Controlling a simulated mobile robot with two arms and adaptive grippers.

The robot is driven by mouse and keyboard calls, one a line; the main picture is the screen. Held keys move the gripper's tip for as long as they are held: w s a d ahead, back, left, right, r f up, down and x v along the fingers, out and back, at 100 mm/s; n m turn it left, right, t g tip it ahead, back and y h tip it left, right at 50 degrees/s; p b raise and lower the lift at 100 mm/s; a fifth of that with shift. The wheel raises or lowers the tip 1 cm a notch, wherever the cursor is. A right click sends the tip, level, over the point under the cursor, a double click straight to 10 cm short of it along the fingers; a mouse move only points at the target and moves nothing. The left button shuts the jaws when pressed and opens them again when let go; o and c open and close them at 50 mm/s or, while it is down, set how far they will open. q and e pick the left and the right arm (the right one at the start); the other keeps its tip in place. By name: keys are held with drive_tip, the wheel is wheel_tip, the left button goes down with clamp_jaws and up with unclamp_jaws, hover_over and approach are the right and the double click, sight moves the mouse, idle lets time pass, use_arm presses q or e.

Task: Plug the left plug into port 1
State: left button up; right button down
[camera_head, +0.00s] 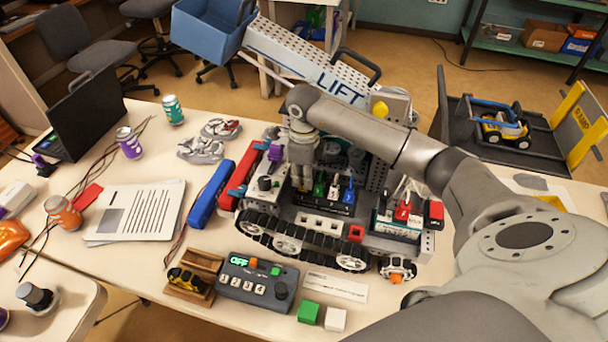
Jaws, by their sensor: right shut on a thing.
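A tracked robot (310,235) stands on the table, with a row of plugs and sockets on its deck. A green plug (319,188) and a blue plug (349,194) show in that row. My right gripper (303,183) points down at the left end of this row, just left of the green plug. It is shut on what looks like the left plug, mostly hidden by the fingers. Whether that plug is seated cannot be told, and no port number is readable. My left gripper is not in view.
A control box (257,282) reading OFF stands in front of the tracks, beside a wooden holder (193,276). Green (308,312) and white (335,319) cubes lie nearby. Red plugs (403,210) sit on the robot's right side. A LIFT beam (315,65) rises behind.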

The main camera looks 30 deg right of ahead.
drive_tip(key=shift+f+b, duration=0.45)
drive_tip(key=shift+b, duration=0.05)
idle(1.0)
drive_tip(key=c, duration=1.3)
unclamp_jaws()
drive_tip(key=shift+r, duration=0.1)
drive_tip(key=shift+r+p, duration=1.75)
drive_tip(key=shift+r, duration=1.25)
drive_tip(key=shift+f, duration=0.1)
